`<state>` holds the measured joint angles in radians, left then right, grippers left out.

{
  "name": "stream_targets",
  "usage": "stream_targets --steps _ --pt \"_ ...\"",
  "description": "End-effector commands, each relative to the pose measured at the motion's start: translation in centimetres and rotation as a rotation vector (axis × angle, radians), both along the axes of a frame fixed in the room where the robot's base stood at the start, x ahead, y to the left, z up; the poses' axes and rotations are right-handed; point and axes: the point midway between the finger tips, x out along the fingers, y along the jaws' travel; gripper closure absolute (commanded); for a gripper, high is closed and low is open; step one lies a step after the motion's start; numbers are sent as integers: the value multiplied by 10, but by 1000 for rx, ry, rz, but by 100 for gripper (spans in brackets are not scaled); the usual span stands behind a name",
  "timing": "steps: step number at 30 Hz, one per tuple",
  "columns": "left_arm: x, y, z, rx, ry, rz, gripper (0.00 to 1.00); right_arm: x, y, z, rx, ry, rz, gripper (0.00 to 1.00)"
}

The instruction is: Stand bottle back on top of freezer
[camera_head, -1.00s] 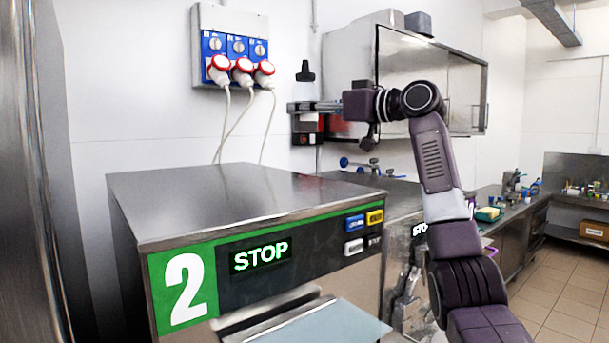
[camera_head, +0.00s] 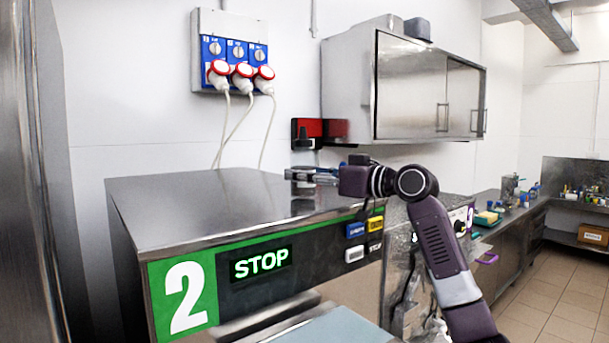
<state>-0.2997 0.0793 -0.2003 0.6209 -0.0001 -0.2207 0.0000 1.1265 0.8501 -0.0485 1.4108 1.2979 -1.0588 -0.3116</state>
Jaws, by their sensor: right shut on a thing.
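My right gripper (camera_head: 303,175) is shut on a pale bottle with a black nozzle cap (camera_head: 303,141), held upright. The bottle's cap and shoulder rise above the fingers, and the cap overlaps the dark wall box behind. Its lower body is hard to make out against the shiny metal. The freezer (camera_head: 205,200) has a flat steel top and a green front band with a white 2 and a STOP display. The bottle is over the rear right part of this top; I cannot tell whether its base touches. My left gripper is not in view.
The rest of the freezer top is clear. A red and black box (camera_head: 322,128) and a socket panel with several plugs (camera_head: 229,50) are on the wall. A steel cabinet (camera_head: 415,85) hangs behind my right arm. A counter (camera_head: 515,225) runs along the right.

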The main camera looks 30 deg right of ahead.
Motion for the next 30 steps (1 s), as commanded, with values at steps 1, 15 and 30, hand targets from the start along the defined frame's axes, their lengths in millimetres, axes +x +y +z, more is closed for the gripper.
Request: stream_targets --steps 1,15,30 --pt "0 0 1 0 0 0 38 -1 -1 -1 1 -3 -1 86" --pt "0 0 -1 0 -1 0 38 0 0 -5 0 -1 0 51" --pt "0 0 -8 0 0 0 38 -10 -4 -6 -1 -3 -2 43"
